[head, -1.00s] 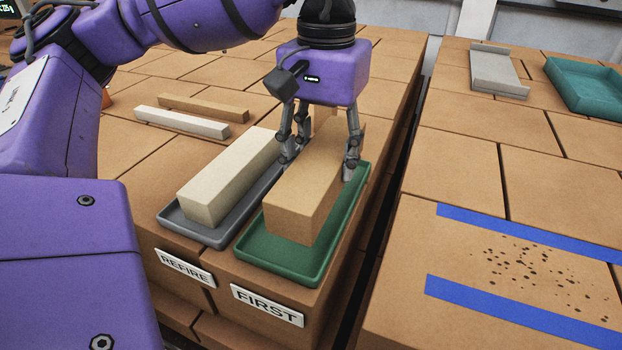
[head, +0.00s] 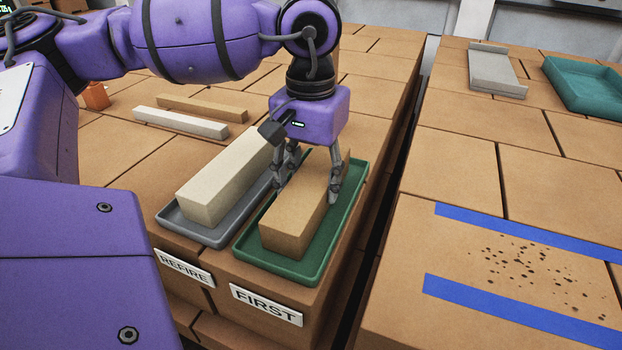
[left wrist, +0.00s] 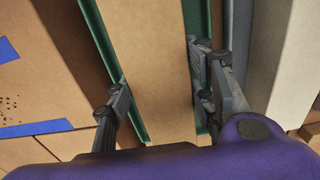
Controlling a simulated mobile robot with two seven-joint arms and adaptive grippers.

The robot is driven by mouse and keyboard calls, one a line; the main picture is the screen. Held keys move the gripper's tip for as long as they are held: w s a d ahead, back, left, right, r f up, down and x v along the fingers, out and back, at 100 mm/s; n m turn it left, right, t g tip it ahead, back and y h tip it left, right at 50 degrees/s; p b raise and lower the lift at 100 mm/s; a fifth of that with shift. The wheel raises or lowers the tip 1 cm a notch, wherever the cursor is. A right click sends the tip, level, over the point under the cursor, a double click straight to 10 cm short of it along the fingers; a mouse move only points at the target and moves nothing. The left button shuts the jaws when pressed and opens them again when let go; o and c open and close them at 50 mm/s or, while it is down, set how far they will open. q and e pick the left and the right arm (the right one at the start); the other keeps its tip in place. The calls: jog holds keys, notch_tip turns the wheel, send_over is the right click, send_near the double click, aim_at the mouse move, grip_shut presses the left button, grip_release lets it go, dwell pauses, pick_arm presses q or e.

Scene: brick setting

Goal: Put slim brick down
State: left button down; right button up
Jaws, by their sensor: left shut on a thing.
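The slim tan brick (head: 290,215) lies lengthwise within the green tray (head: 315,270) above the FIRST label. It looks level and down at the tray floor, though I cannot tell whether it fully touches. My left gripper (head: 307,190) is shut on the brick, one finger on each long side, towards its far half. In the left wrist view the brick (left wrist: 155,60) runs between the two fingers (left wrist: 160,85), with green tray edges showing on both sides. The brick's far end is partly hidden by the gripper. My right gripper is out of view.
A cream brick (head: 225,185) sits in the grey tray (head: 195,232) close to the left. Two thin bars, white (head: 180,122) and tan (head: 203,107), lie behind. A dark gap separates the right surface, with blue tape (head: 520,230), a grey piece (head: 497,72) and a teal tray (head: 580,85).

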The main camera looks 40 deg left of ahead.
aim_at(311, 179)
pick_arm(q)
jog(key=c, duration=0.8)
grip_release()
jog(key=shift+f, duration=0.1)
notch_tip(311, 179, up, 12)
jog(key=shift+r, duration=0.15)
